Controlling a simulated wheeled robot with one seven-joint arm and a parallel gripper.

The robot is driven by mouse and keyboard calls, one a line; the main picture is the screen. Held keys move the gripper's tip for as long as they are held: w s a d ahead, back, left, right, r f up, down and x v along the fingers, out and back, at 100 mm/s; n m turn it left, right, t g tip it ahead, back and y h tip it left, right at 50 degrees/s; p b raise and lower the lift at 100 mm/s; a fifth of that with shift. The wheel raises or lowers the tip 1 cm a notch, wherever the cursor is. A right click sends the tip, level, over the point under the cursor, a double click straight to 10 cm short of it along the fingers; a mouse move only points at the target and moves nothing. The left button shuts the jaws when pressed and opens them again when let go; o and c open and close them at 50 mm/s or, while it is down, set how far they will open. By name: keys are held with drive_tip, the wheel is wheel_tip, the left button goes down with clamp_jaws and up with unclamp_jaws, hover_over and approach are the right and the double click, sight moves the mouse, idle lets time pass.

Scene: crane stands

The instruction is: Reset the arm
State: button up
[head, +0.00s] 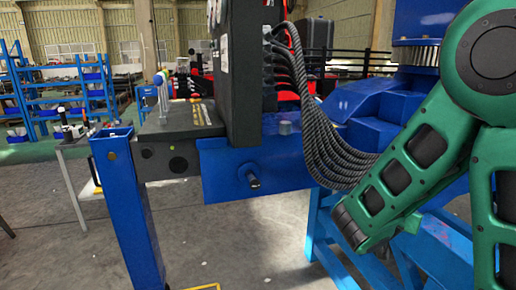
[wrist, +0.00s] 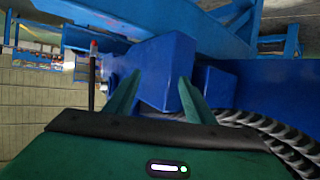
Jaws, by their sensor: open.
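My green arm (head: 425,150) is bent at the right side of the head view, close to the blue crane stand and its dark cables. My gripper (wrist: 160,80) shows in the wrist view with its two green fingers apart. Blue metal parts of the stand (wrist: 165,65) show between and beyond the fingers. Nothing is clearly held, and I cannot tell whether the fingers touch the blue metal.
A bundle of dark ribbed cables (head: 318,125) hangs beside my arm. A tall dark panel (head: 238,70) stands on the blue beam (head: 220,170). A blue post (head: 130,205) stands at left. Grey floor (head: 255,245) is open below. A thin red-tipped rod (wrist: 92,75) stands left of the fingers.

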drive_tip(key=s+d+f+m+g+y, duration=0.15)
drive_tip(key=s+d+g, duration=0.25)
drive_tip(key=s, duration=0.4)
drive_tip(key=s+d+f+m+g+y, duration=0.1)
drive_tip(key=s+d+f+g, duration=0.25)
drive_tip(key=s, duration=0.35)
drive_tip(key=s+a+r+n+g+y, duration=0.1)
drive_tip(key=s+a+r+n+y, duration=0.1)
drive_tip(key=s, duration=0.6)
drive_tip(key=s+a+r+n+g+y, duration=0.1)
drive_tip(key=s+a+n+y, duration=0.1)
drive_tip(key=s+a+y, duration=0.3)
drive_tip(key=s, duration=0.4)
drive_tip(key=shift+s+a+r, duration=0.25)
drive_tip(key=shift+s+r, duration=0.05)
drive_tip(key=shift+r, duration=0.1)
drive_tip(key=shift+n+g, duration=0.25)
drive_tip(key=shift+w+f, duration=0.25)
drive_tip(key=shift+w, duration=0.35)
